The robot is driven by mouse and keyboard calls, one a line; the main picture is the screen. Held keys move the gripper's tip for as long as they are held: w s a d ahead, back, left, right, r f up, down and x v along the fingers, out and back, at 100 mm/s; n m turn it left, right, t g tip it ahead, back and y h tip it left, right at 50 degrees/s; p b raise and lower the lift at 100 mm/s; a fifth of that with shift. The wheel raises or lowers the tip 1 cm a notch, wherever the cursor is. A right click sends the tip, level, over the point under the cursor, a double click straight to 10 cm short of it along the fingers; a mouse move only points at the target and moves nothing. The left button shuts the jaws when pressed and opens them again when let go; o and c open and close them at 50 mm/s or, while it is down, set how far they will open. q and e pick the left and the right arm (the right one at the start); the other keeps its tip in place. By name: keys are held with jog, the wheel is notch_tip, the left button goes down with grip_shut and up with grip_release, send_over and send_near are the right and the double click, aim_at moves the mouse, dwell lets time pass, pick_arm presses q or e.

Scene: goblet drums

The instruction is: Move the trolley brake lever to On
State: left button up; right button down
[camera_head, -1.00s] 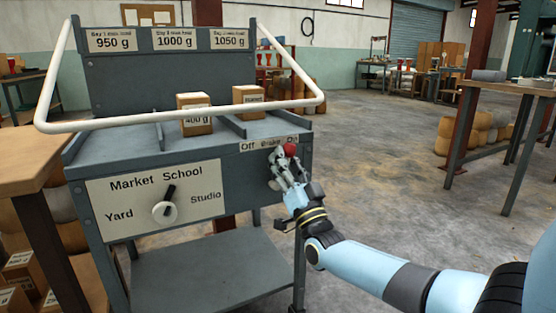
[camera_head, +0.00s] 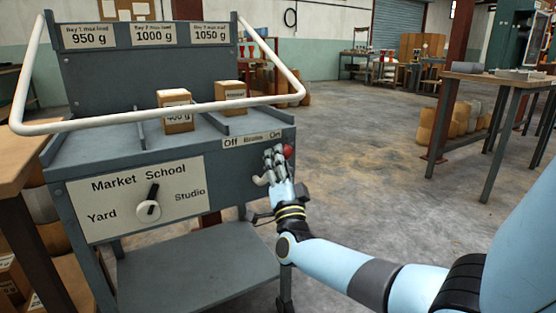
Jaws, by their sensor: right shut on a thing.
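The brake lever's red knob (camera_head: 288,151) shows at the right front corner of the grey trolley (camera_head: 205,275). It sits below and a little right of the word On on the "Off Brake On" label (camera_head: 252,138). My right gripper (camera_head: 277,158) is at the lever, with its fingers shut around it just left of the red knob. The fingers hide the lever's shaft. My left gripper is not in view.
A dial (camera_head: 149,210) marked Yard, Market, School and Studio is on the trolley front. Two cartons (camera_head: 176,120) (camera_head: 229,100) stand on its top behind a white rail (camera_head: 150,115). Open concrete floor lies to the right.

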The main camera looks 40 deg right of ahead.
jog(key=shift+s+f, duration=0.1)
jog(key=shift+f, duration=0.1)
jog(key=c, duration=1.2)
grip_release()
jog(key=shift+d, duration=0.1)
jog(key=shift+c, duration=0.2)
jog(key=shift+o, duration=1.2)
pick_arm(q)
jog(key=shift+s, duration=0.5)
pick_arm(e)
jog(key=shift+o, duration=0.3)
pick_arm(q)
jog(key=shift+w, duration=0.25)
pick_arm(e)
jog(key=v, duration=1.2)
